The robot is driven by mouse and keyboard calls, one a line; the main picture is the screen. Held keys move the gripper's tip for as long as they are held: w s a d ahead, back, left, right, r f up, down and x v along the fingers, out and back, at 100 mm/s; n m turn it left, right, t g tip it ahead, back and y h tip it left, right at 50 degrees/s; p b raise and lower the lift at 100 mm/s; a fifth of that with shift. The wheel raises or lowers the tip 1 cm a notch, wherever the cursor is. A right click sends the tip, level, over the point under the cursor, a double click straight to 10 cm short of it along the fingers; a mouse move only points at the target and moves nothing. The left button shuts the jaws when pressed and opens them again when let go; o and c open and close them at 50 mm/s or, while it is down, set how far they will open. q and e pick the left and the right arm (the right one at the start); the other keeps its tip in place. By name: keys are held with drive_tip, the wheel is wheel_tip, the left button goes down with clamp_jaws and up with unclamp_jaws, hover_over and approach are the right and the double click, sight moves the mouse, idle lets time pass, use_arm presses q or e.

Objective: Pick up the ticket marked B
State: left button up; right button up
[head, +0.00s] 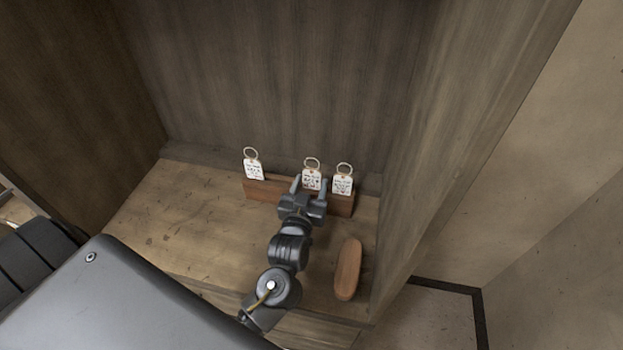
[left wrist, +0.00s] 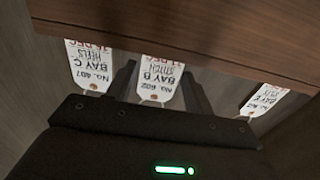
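The ticket marked B (head: 311,178) is a white tag with a metal ring, the middle one of three in the wooden holder (head: 270,188). In the left wrist view the tag reads "BAY B" upside down (left wrist: 157,75). My left gripper (head: 309,186) is open, with one finger on each side of this ticket. In the left wrist view the gripper (left wrist: 161,80) has the ticket between its fingers; I cannot tell whether they touch it. My right gripper is not in view.
The ticket marked C (left wrist: 90,65) is close beside B; it stands at the right in the head view (head: 343,184). Another ticket (head: 253,166) is farther left. A brown oval piece (head: 348,270) lies right of my left arm. Cabinet walls (head: 440,130) enclose the shelf.

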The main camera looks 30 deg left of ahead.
use_arm(q)
drive_tip(key=c, duration=0.6)
drive_tip(key=shift+r, duration=0.1)
drive_tip(key=shift+r, duration=0.6)
drive_tip(key=s+r+p, duration=0.1)
drive_tip(key=s+r, duration=0.3)
drive_tip(key=s+r+p, duration=0.2)
drive_tip(key=s+r, duration=0.1)
drive_tip(key=s, duration=0.2)
drive_tip(key=s+a+r+p, duration=0.1)
drive_tip(key=s+r+p, duration=0.1)
drive_tip(key=s+r, duration=0.2)
drive_tip(key=shift+s+r, duration=0.35)
drive_tip(key=shift+s, duration=0.15)
